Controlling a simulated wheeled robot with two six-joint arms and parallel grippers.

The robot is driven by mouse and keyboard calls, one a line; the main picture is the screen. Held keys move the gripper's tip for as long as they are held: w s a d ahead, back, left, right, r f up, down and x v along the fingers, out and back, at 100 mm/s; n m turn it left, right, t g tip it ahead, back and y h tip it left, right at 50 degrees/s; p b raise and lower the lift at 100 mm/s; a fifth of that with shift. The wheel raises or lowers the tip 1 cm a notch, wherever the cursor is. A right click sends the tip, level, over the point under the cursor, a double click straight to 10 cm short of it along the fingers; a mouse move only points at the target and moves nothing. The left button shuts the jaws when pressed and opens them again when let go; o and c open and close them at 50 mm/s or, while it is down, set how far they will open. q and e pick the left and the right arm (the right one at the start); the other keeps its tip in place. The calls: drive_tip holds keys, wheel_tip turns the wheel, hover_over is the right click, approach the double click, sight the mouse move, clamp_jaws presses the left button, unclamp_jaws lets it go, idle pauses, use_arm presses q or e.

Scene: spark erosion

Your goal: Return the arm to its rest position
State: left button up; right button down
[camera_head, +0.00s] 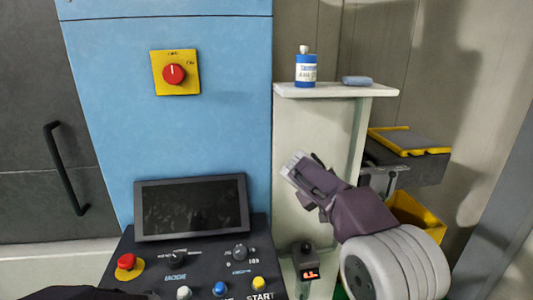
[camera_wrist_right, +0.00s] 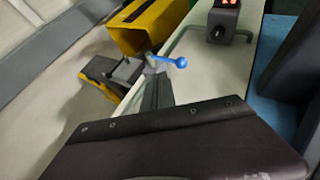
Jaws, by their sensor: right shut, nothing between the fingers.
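My right arm (camera_head: 385,225) comes in from the lower right in the head view. Its right gripper (camera_head: 297,163) is shut and empty, pointing up and left in front of the pale cabinet side. In the right wrist view the dark gripper (camera_wrist_right: 157,92) shows shut, with nothing held. My left gripper is not in view; a dark shape at the bottom left edge of the head view is too cut off to name.
A control panel (camera_head: 130,245) with a screen (camera_head: 190,207) and several knobs stands at lower left. A pale shelf (camera_head: 335,90) holds a blue bottle (camera_head: 306,70) and a folded cloth (camera_head: 357,81). A yellow bin (camera_head: 415,213) is behind my right arm. A blue-handled lever (camera_wrist_right: 172,61) shows in the wrist view.

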drive_tip(key=s+a+f+m+g+y, duration=0.1)
drive_tip(key=s+a+f+g+y, duration=0.1)
drive_tip(key=s+f, duration=0.9)
drive_tip(key=s+a+f+m+g+y, duration=0.1)
drive_tip(key=s+a+f+g+y, duration=0.2)
drive_tip(key=s+f, duration=0.8)
drive_tip(key=s+y, duration=0.1)
drive_tip(key=s, duration=0.4)
drive_tip(key=shift+s+a+f+y, duration=0.3)
drive_tip(key=shift+a+f, duration=0.05)
drive_tip(key=shift+a, duration=0.05)
